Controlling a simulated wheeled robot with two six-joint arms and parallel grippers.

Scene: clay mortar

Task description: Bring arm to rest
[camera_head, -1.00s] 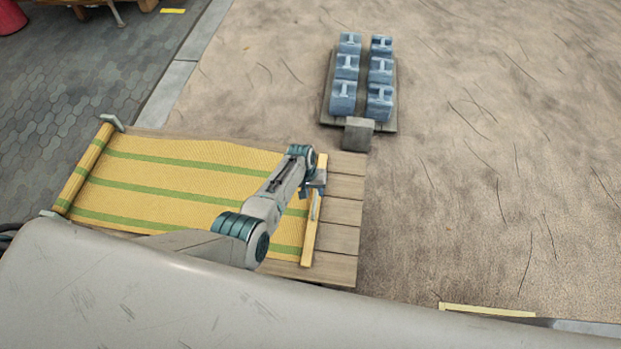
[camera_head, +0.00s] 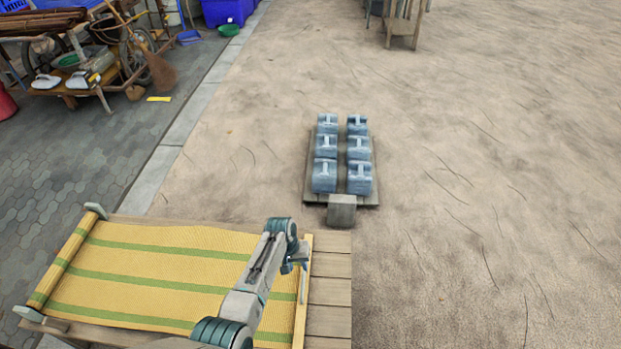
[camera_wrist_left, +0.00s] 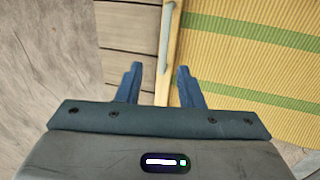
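A yellow woven mat (camera_head: 150,270) with green stripes lies spread on a wooden plank platform (camera_head: 330,293). A pale wooden bar (camera_head: 302,310) runs along its right edge, with a grey handle-like strip on it. My left gripper (camera_head: 299,262) is above the bar at the mat's right edge. In the left wrist view my left gripper (camera_wrist_left: 160,88) has its two fingers apart with nothing held between them. The bar (camera_wrist_left: 174,40) shows beyond the fingertips, apart from them as far as I can tell. My right gripper is not in view.
Several blue-grey weights (camera_head: 342,155) stand in two rows on a wooden pallet (camera_head: 367,200), with a grey block (camera_head: 341,210) in front. A loaded cart (camera_head: 100,60) stands at upper left on paving. The sandy ground (camera_head: 480,180) to the right is clear.

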